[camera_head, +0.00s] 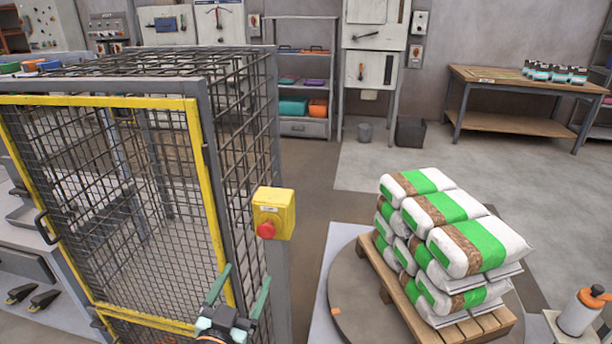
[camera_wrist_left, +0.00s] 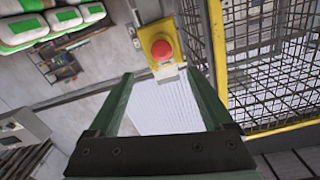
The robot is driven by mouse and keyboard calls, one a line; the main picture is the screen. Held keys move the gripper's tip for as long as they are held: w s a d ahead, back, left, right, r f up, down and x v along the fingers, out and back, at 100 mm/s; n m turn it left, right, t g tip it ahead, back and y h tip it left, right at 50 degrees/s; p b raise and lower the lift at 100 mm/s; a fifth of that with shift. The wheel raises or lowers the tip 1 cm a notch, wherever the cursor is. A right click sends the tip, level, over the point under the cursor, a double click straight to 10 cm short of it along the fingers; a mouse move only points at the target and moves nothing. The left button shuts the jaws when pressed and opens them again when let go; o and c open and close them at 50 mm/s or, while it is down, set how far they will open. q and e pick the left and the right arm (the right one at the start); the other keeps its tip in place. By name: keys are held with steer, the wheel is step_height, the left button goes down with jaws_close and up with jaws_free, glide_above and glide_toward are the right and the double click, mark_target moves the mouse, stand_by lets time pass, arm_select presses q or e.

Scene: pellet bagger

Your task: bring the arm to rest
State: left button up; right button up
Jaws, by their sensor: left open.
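My left gripper (camera_head: 240,292) is open and empty, with its two green fingers apart. In the head view it is low in the picture, in front of the cage's corner post and below the yellow emergency-stop box (camera_head: 273,212) with its red button (camera_head: 266,230). In the left wrist view the gripper (camera_wrist_left: 155,85) spreads its fingers, and the red button (camera_wrist_left: 161,50) shows beyond and between the fingertips, apart from them. My right gripper shows in neither view.
A wire-mesh cage (camera_head: 150,190) with a yellow-framed door (camera_head: 203,170) stands at the left. A round turntable (camera_head: 350,290) bears a wooden pallet (camera_head: 400,300) of stacked white-green bags (camera_head: 450,225) at the right. Open floor lies behind the pallet.

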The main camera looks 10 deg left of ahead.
arm_select(q)
steer(key=s+d+f+g+h+p, duration=0.1)
steer(key=s+f+g+p, duration=0.6)
steer(key=s+f, duration=1.1)
steer(key=shift+s+d+f+n+g+h, duration=0.15)
steer(key=shift+s+d+n+g+h, duration=0.2)
steer(key=shift+s+g, duration=0.4)
steer(key=shift+s+f, duration=0.25)
steer(key=shift+c, duration=0.2)
